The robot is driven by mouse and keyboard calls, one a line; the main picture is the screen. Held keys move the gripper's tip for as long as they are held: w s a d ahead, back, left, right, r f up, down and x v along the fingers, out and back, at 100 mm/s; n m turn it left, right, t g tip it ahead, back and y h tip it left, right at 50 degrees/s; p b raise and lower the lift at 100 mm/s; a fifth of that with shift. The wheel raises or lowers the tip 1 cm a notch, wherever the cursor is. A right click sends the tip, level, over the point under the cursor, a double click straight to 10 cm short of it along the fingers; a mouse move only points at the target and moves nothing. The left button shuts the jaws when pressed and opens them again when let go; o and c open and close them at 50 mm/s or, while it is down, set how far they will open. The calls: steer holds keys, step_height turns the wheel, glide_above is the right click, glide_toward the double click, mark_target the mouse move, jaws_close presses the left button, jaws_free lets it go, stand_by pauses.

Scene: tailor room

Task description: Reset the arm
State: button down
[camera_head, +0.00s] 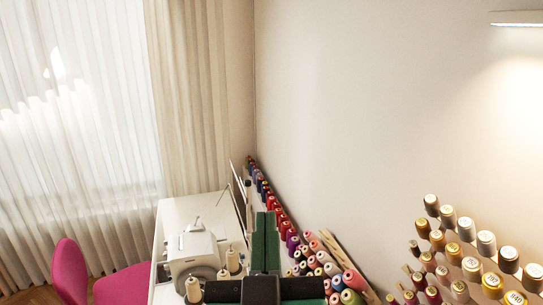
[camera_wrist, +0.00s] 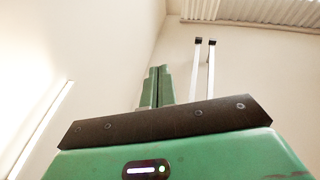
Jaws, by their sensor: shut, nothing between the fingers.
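My gripper (camera_head: 265,214) is at the bottom centre of the head view, with its two long green fingers side by side. The fingers meet with only a thin dark line between them and hold nothing. A dark crossbar runs behind them. In the wrist view the same green fingers (camera_wrist: 154,70) stand together beyond a dark bar and a green body with a small lit panel. The gripper appears in front of the coloured thread spools (camera_head: 322,257) on the wall. Part of those spools is hidden behind it.
A white table (camera_head: 181,212) with a sewing machine (camera_head: 194,252) and thread cones stands left of my gripper. A pink chair (camera_head: 69,272) is farther left. More spools (camera_head: 485,243) fill the lower right. Two pale rods (camera_wrist: 203,70) stand near the fingers in the wrist view.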

steer(key=s+r+m+t, duration=0.1)
steer(key=s+r+t, duration=0.1)
steer(key=s+r, duration=0.6)
steer(key=shift+s+d+t, duration=0.15)
steer(key=shift+s+t, duration=0.15)
steer(key=shift+s, duration=0.1)
